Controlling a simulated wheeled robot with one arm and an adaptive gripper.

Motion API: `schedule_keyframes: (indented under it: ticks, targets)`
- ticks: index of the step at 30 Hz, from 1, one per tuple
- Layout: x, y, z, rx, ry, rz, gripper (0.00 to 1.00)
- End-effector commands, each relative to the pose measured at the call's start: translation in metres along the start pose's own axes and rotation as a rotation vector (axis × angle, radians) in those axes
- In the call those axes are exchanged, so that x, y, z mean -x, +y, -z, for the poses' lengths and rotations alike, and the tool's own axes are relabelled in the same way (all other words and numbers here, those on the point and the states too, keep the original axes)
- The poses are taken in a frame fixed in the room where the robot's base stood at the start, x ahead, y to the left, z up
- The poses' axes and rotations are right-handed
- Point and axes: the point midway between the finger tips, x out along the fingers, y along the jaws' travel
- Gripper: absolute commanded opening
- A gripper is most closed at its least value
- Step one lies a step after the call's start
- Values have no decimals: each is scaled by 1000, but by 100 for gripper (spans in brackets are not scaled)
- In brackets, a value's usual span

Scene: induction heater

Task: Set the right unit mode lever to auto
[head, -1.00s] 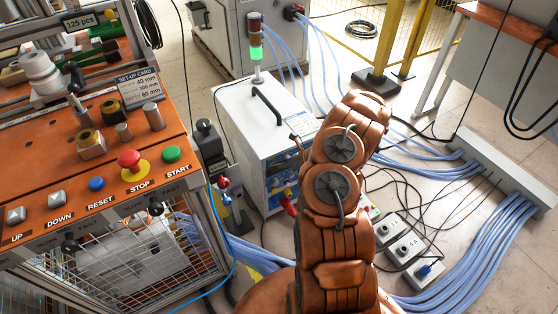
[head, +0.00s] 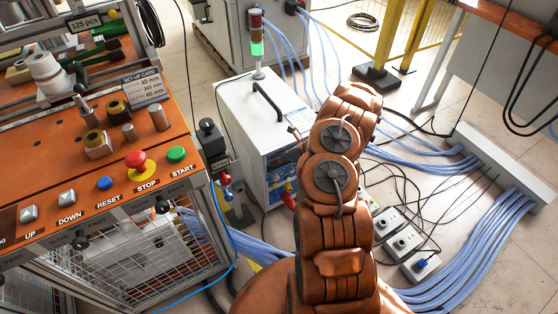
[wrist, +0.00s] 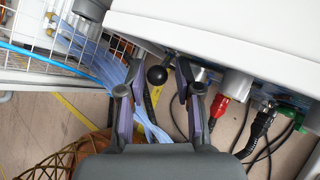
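The right unit, a white cabinet with a handle on top, stands in the middle of the head view (head: 270,125). Its pale casing fills the top right of the wrist view (wrist: 230,45). A black ball knob on a short dark stem, apparently the mode lever (wrist: 157,75), sticks out below the casing edge. My gripper (wrist: 158,88) is open, one finger on each side of the knob, with visible gaps. The lever's mode markings are not visible. In the head view my arm hides the gripper and the lever.
A red connector (wrist: 220,106) and a black connector (wrist: 262,122) hang close right of my gripper. Pale blue cables (wrist: 108,72) and a wire mesh (wrist: 62,38) lie left. The orange control bench (head: 60,150) stands left, and socket boxes (head: 406,243) lie on the floor.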

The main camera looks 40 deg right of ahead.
Motion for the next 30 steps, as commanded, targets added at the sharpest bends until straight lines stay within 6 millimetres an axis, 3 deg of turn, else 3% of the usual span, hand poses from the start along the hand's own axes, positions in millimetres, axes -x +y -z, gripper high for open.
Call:
schedule_keyframes:
  ticks: [4, 16, 30]
  targets:
    - [0, 0, 0, 0, 0, -1, 51]
    - [7, 0, 0, -1, -1, 0, 51]
    - [89, 0, -1, -1, -3, 1, 51]
